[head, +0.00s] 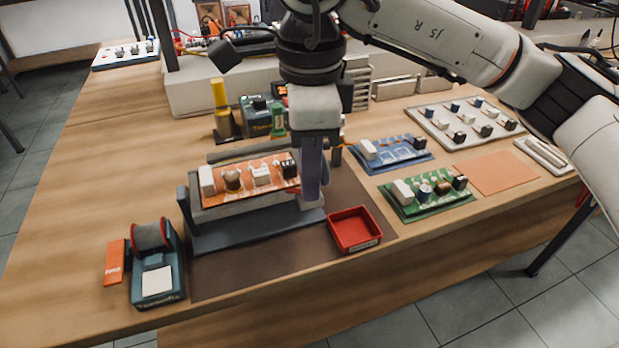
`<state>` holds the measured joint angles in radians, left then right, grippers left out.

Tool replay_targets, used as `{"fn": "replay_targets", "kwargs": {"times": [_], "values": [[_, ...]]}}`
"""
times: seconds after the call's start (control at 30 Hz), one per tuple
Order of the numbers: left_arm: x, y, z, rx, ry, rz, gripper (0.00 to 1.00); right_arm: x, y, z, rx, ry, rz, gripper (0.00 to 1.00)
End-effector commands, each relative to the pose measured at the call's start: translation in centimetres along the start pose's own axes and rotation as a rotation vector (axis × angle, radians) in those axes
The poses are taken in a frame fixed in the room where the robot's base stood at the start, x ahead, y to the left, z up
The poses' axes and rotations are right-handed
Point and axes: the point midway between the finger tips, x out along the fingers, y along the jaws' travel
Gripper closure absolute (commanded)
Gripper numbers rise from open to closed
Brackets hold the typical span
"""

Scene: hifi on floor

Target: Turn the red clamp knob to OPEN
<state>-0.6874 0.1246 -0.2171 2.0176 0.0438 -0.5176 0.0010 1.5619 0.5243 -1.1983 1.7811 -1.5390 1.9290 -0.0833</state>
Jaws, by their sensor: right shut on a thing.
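A dark grey board holder (255,234) stands on the brown mat, with an orange circuit board (216,187) clamped upright-tilted in it. The board carries white, black and round parts. My right gripper (311,200) points down at the holder's right end, in front of the board's right edge. Its fingers are shut at the place of the red clamp knob. The knob itself is hidden by the fingers, so its setting and the OPEN mark cannot be read. My left gripper is not in view.
A red tray (354,230) sits close to the right of the gripper. Blue (392,153) and green (428,196) boards lie further right. A teal stand with a red spool (150,236) is at front left. The table's left part is clear.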

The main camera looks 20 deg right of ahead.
Motion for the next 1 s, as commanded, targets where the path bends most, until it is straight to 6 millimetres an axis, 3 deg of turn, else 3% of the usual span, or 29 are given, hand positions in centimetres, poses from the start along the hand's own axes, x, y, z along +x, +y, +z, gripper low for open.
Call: {"fn": "replay_targets", "kwargs": {"times": [0.5,1.0], "values": [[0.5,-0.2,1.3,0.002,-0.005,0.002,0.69,-0.1,-0.1,0.0,-0.381,-0.017,-0.002,1.00],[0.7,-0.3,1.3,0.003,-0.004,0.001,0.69,-0.1,-0.1,0.0,-0.479,-0.020,-0.002,1.00]]}}
